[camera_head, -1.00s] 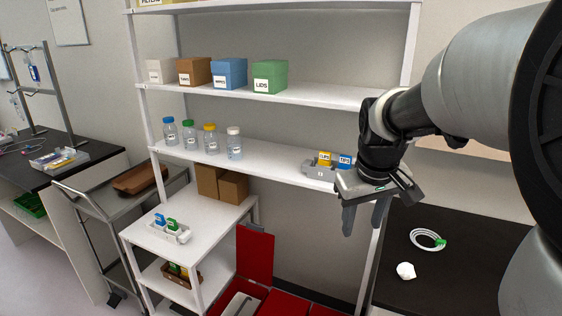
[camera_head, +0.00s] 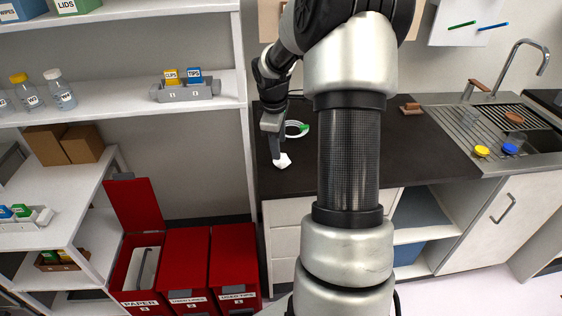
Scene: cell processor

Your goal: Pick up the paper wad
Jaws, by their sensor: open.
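The paper wad (camera_head: 283,161) is a small white crumpled lump on the black counter (camera_head: 300,180), near its left front part. My gripper (camera_head: 276,150) points down right beside the wad, at its upper left in the picture. The jaws are open, and one finger shows just above the wad. The other finger is hard to make out, and I cannot tell whether a finger touches the wad.
A white coil with a green clip (camera_head: 297,129) lies behind the wad. Red bins (camera_head: 187,262) stand at lower left, the leftmost with its lid up. A white shelf (camera_head: 120,95) post borders the counter. A sink (camera_head: 500,135) is at right.

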